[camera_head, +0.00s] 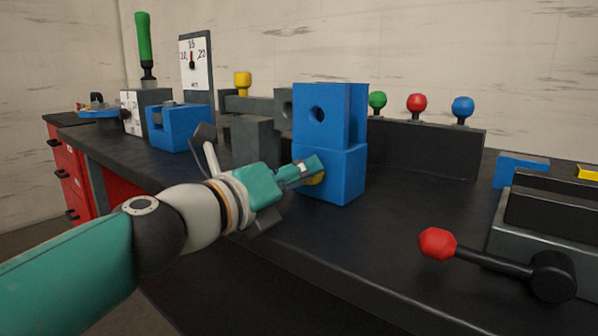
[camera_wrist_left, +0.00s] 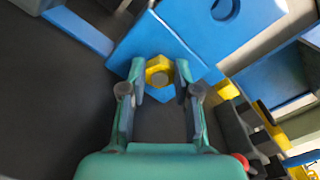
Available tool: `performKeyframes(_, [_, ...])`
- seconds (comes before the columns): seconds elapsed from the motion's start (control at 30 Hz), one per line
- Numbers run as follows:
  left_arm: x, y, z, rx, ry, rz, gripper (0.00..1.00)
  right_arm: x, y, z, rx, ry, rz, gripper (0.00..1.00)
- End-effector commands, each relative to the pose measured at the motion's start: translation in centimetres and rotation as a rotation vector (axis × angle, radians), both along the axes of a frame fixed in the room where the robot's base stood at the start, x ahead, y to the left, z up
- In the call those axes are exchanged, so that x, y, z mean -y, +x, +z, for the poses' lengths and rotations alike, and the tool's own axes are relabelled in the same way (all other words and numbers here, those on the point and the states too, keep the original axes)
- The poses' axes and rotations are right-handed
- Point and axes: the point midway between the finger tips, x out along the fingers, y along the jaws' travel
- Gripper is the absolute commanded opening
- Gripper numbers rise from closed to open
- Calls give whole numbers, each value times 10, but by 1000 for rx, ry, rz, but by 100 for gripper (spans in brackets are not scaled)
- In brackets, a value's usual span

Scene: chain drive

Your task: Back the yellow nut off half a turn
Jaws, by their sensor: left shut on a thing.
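The yellow nut (camera_wrist_left: 159,72) sits low on the front face of a blue block (camera_head: 331,176). In the head view a small part of the nut (camera_head: 316,180) shows below my left gripper (camera_head: 310,168). In the left wrist view the fingers of my left gripper (camera_wrist_left: 160,92) stand on both sides of the nut, closed on it, with a grey round end showing in its middle. The blue block has a round hole in its upper part. My right gripper is in neither view.
A lever with a red knob (camera_head: 437,243) sticks out at the front right. Green, red and blue knobs (camera_head: 416,104) stand on a dark bar behind the block. A smaller blue block (camera_head: 180,127) stands to the left. The dark bench top (camera_head: 400,215) is clear right of the block.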

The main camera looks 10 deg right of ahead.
Motion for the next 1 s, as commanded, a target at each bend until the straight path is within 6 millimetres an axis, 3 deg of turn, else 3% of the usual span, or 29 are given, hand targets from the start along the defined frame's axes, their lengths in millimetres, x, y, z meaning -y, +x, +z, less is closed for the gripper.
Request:
performKeyframes(0.53, [-3, 3, -2, -303, -231, 6, 0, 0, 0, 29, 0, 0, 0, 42])
performKeyframes(1.0, [-4, 4, -5, -437, -336, 8, 0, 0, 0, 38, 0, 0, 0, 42])
